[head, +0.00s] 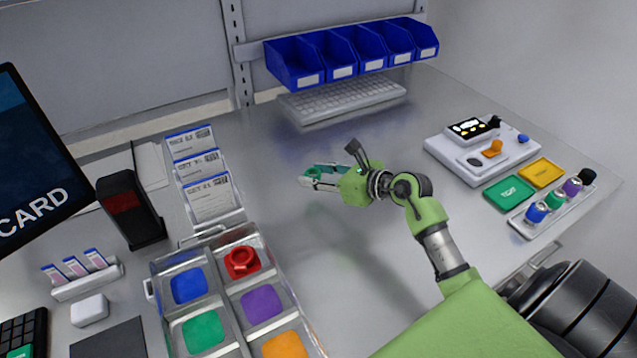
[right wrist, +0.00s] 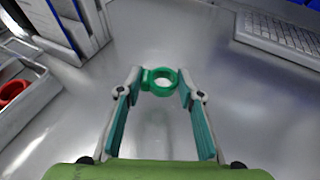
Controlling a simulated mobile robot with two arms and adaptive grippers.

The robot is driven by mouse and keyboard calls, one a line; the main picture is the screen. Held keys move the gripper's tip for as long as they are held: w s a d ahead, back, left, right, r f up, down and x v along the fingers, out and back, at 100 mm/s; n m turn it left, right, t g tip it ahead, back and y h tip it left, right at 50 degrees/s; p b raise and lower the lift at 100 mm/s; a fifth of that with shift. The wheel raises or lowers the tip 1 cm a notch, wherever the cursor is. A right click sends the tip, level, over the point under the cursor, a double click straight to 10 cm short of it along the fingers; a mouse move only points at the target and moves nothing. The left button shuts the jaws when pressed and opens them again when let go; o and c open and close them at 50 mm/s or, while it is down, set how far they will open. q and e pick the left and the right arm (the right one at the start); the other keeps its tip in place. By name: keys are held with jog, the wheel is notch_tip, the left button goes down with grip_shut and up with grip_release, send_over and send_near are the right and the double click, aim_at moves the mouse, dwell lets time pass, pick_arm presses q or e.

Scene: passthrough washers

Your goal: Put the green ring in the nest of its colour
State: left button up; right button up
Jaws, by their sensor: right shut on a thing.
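The green ring (right wrist: 161,81) is between the fingertips of my right gripper (right wrist: 160,88), which is shut on it in the right wrist view. In the head view my right gripper (head: 322,177) holds the ring above the bare table, right of the nest tray (head: 236,287). The tray has coloured nests: the green nest (head: 203,331) is empty at the front left, with blue (head: 188,286), purple (head: 262,302) and orange (head: 284,345) nests around it. A red ring (head: 242,262) sits in the back right nest. My left gripper is not in view.
A card rack (head: 212,200) stands behind the tray. A keyboard (head: 342,98) lies under blue bins (head: 350,52) at the back. A white device (head: 482,150), a green pad (head: 509,193) and a rack of bottles (head: 552,205) stand at right. The table between is clear.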

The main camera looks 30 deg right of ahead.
aim_at(319, 192)
jog(key=shift+w+d+f, duration=0.25)
jog(key=shift+d+f, duration=0.05)
jog(key=shift+f, duration=0.2)
jog(key=shift+w+d+f, duration=0.25)
jog(key=shift+f, duration=0.2)
notch_tip(319, 192, down, 3)
jog(key=shift+w+d+f+p, duration=0.1)
jog(key=shift+d+p, duration=0.05)
jog(key=shift+p, duration=0.35)
jog(key=shift+f, duration=0.15)
jog(key=shift+f, duration=0.2)
jog(key=o, duration=0.8)
jog(key=shift+r, duration=0.1)
jog(key=shift+r, duration=0.1)
